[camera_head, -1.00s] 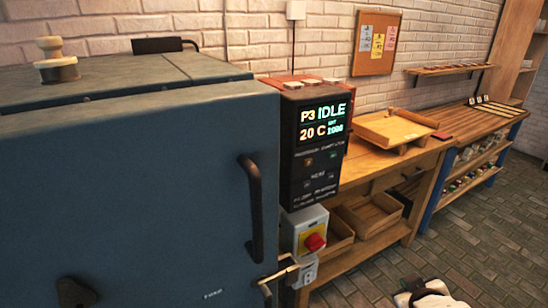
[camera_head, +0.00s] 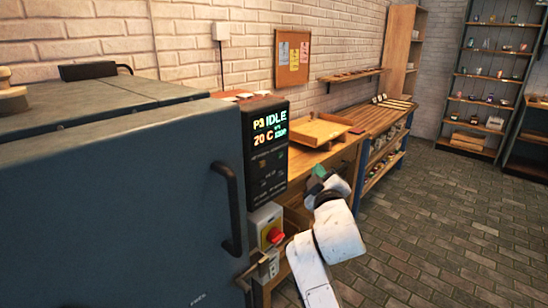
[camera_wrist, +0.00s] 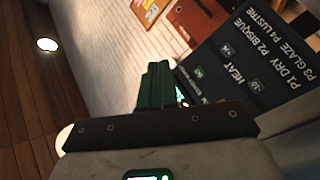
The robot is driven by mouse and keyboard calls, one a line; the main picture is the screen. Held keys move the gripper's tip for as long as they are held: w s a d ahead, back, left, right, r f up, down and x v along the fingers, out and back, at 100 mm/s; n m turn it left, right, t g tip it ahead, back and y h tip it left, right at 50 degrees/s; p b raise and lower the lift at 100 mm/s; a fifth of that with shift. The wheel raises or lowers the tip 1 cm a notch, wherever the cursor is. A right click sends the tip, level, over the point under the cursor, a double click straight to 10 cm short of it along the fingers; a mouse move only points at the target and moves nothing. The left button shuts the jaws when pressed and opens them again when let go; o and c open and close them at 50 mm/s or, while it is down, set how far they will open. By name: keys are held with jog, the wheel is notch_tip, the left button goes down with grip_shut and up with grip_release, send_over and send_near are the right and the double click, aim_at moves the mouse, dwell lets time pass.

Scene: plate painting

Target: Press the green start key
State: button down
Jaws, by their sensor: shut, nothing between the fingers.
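The black control panel (camera_head: 267,178) is on the right side of the blue kiln; its lit screen (camera_head: 270,129) reads P3 IDLE, 20 C. In the wrist view the panel (camera_wrist: 285,62) appears rotated, with printed programme names and several small keys. In the head view my gripper (camera_head: 318,172) is right of the panel, in front of the workbench.
The blue kiln (camera_head: 110,200) fills the left, with a black door handle (camera_head: 228,208) sticking out. Below the panel is a red stop knob (camera_head: 274,235) on a yellow plate. A wooden tray (camera_head: 320,130) sits on the bench. The brick floor at right is clear.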

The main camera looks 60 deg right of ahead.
aim_at(281, 155)
jog(key=w+d+b, duration=0.2)
jog(key=w+b, duration=0.1)
jog(key=w, duration=0.5)
jog(key=shift+w, duration=0.25)
dwell(2.1)
jog(key=shift+w+d+b, duration=0.15)
jog(key=shift+w+b, duration=0.15)
jog(key=shift+w, duration=0.1)
jog(key=shift+w+d, duration=0.1)
jog(key=shift+w, duration=0.25)
dwell(0.6)
jog(key=shift+s, duration=0.15)
jog(key=shift+s+a, duration=0.2)
jog(key=shift+s, duration=0.4)
jog(key=shift+p, duration=0.3)
